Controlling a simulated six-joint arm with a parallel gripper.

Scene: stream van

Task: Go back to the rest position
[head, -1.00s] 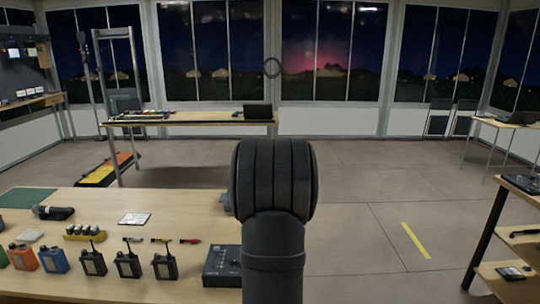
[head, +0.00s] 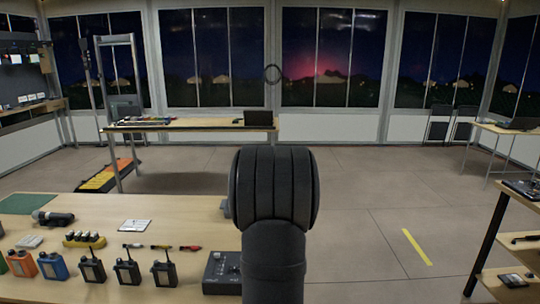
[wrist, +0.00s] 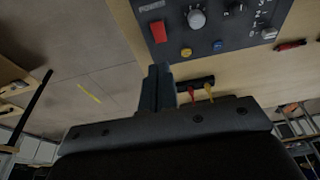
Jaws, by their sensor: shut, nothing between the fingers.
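My gripper (wrist: 157,88) shows in the wrist view as two dark fingers pressed together, shut with nothing between them. It is in front of the control box (wrist: 215,22), which has a red power switch and a knob. In the head view my own dark arm link stands upright in the middle and hides my gripper. The control box also shows there (head: 222,272), at the table's right end, partly behind my arm.
The near table (head: 180,212) holds several radios (head: 126,270), a flashlight (head: 55,217), a yellow battery rack (head: 84,240) and a white card (head: 135,225). A side shelf (head: 518,220) stands at the right. The floor between is clear.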

